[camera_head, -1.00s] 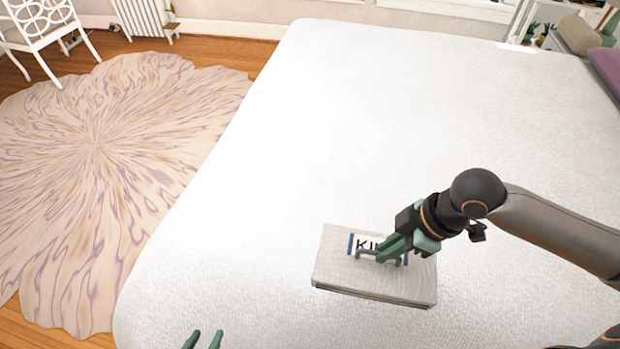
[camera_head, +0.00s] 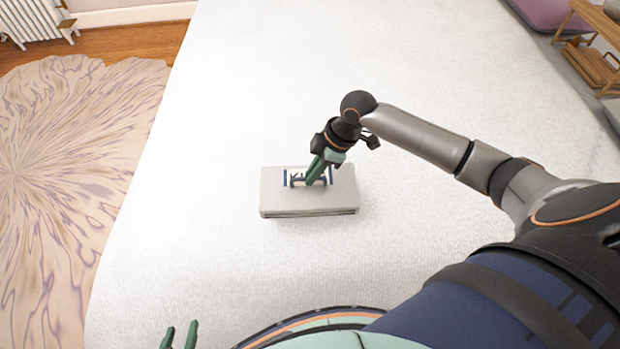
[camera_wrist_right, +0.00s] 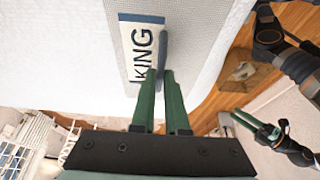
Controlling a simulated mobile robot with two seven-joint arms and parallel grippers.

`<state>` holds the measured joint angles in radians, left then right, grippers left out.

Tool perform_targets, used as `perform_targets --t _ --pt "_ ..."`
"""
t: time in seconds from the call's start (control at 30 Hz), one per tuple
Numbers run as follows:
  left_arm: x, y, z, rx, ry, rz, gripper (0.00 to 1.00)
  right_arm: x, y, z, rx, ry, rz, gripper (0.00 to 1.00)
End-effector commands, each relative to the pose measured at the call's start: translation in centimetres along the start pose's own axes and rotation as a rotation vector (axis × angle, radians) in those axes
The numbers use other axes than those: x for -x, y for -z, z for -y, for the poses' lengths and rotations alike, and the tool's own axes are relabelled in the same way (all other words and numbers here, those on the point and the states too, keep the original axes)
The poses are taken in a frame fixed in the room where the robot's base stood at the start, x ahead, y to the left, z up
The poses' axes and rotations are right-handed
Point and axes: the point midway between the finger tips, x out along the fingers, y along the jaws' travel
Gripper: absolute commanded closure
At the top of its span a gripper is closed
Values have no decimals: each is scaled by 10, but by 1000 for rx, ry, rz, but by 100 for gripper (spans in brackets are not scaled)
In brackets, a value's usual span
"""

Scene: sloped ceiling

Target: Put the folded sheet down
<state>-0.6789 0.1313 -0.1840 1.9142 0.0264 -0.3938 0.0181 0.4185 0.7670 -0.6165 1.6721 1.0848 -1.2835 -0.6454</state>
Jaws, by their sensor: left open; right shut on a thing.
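The folded sheet (camera_head: 341,203) is a light grey, flat block with a KING label and a dark blue handle-like bar on top. It is over the white bed (camera_head: 230,120), near the bed's front part; I cannot tell whether it touches the bed. My right gripper (camera_head: 313,180) is shut on the sheet at the bar. In the right wrist view the fingers (camera_wrist_right: 160,75) meet the bar beside the label, and the sheet (camera_wrist_right: 195,35) fills the top middle. My left gripper (camera_head: 180,336) is open and empty at the bottom edge, apart from the sheet.
The bed around the sheet is clear. A patterned rug (camera_head: 60,160) lies on the wooden floor to the left. A purple cushion (camera_head: 545,12) and a wooden shelf unit (camera_head: 595,65) are at the top right. A white radiator (camera_head: 28,20) stands at the top left.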

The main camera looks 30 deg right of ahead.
Motion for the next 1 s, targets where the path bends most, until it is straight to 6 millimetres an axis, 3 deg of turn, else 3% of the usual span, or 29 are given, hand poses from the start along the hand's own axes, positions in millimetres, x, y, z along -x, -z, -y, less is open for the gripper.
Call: perform_targets --t 0.27,0.5,0.93,0.97,1.0 --pt "-2 -2 0 0 0 -1 50 -16 -2 -14 0 -2 -4 100" --pt "-4 -3 0 0 0 -1 50 -45 -13 -17 -1 -1 -2 100" --pt "-5 -5 0 -1 0 0 50 -51 -15 -17 1 -2 -3 100" --pt "-4 -5 0 -1 0 0 50 -52 -16 -16 0 0 0 86" --pt "-4 -4 0 0 0 0 50 -51 -16 -16 0 0 0 81"
